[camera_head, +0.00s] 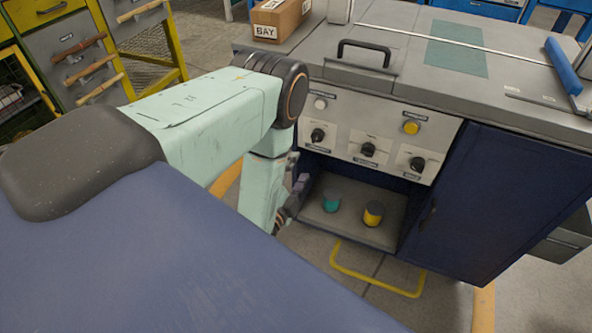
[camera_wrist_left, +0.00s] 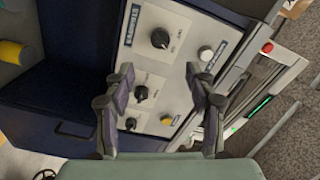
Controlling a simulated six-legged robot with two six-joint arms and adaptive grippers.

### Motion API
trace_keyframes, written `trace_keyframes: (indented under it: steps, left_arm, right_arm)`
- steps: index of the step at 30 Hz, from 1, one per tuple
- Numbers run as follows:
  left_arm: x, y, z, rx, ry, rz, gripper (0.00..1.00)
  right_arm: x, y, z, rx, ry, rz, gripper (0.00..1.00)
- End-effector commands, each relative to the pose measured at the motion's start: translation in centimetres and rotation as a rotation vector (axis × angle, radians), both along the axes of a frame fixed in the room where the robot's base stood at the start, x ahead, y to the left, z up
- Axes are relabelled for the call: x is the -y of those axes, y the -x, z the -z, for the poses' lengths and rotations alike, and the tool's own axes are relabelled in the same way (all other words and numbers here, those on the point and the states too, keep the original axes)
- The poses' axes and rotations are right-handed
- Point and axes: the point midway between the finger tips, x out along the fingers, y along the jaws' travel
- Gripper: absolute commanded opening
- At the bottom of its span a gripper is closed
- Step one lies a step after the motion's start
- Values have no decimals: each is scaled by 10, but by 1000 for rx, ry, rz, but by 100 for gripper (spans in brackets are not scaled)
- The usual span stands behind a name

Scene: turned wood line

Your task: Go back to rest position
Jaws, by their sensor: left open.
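My left gripper (camera_head: 292,195) hangs in front of the left side of the cabinet's open compartment, with my pale green arm coming in from the left. In the left wrist view the two dark fingers of my left gripper (camera_wrist_left: 163,90) stand wide apart with nothing between them. The control panel (camera_wrist_left: 150,65) with its knobs and buttons lies beyond the fingers. My right gripper is in neither view.
A teal cylinder (camera_head: 331,201) and a yellow cylinder (camera_head: 373,214) stand on the shelf (camera_head: 345,229) of the open compartment. The blue cabinet door (camera_head: 490,205) is to the right. A cardboard box (camera_head: 279,19) sits on the worktop. A yellow handle-shaped bar (camera_head: 375,284) lies low in front.

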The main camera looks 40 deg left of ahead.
Motion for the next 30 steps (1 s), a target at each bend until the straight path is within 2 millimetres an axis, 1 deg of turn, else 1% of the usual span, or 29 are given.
trace_keyframes:
  steps: [4,19,22,23,24,26,27,29,30]
  left_arm:
    - [1,5,0,0,0,0,56]
    - [1,5,0,0,2,0,56]
    - [1,5,3,-3,49,-1,56]
    - [1,5,7,-15,83,-3,56]
    - [1,6,17,-46,144,-8,56]
    - [2,16,39,-131,267,-28,56]
    - [5,26,56,-200,359,-49,56]
    - [12,46,80,-315,492,-92,56]
    - [17,60,93,-386,576,-126,56]
  right_arm:
    - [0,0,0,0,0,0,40]
    - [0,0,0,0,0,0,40]
    - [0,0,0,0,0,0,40]
    - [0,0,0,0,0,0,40]
    - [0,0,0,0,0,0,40]
    - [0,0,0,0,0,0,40]
    - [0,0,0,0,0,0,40]
    - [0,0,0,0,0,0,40]
    - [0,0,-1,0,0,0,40]
